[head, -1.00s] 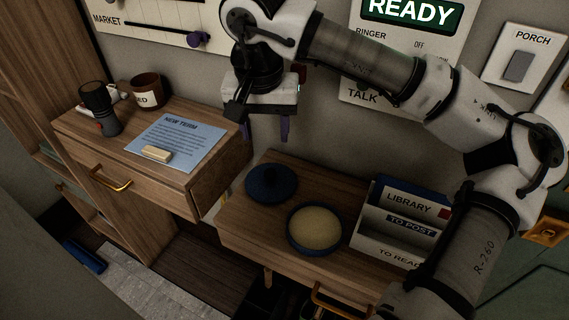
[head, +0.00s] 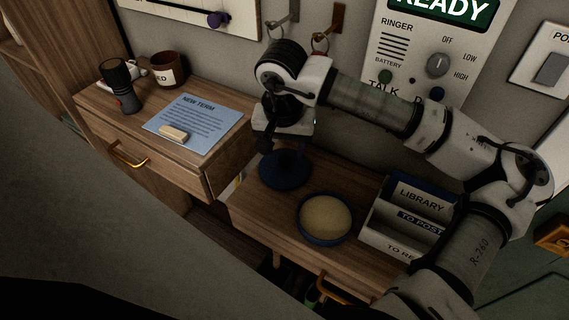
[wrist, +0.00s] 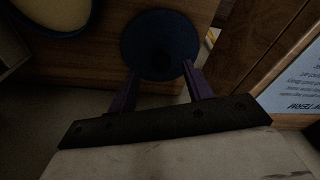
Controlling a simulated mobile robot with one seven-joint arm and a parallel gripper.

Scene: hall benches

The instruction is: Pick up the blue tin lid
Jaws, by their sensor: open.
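The blue tin lid (head: 284,174) lies on the lower wooden bench top, beside the wall. It is round and dark blue, and my gripper hides part of it in the head view. In the wrist view the lid (wrist: 160,43) shows just beyond my fingertips, with a dark knob at its middle. My gripper (wrist: 161,68) is open, with its two purple fingers apart and nothing between them that I can see held. In the head view my gripper (head: 284,150) is low over the lid; I cannot tell whether it touches it.
A round blue tin (head: 325,219) with a pale yellowish inside stands right of the lid. A letter rack (head: 407,216) stands further right. The higher drawer unit (head: 225,150) at left holds a paper, a small block, a torch and a mug.

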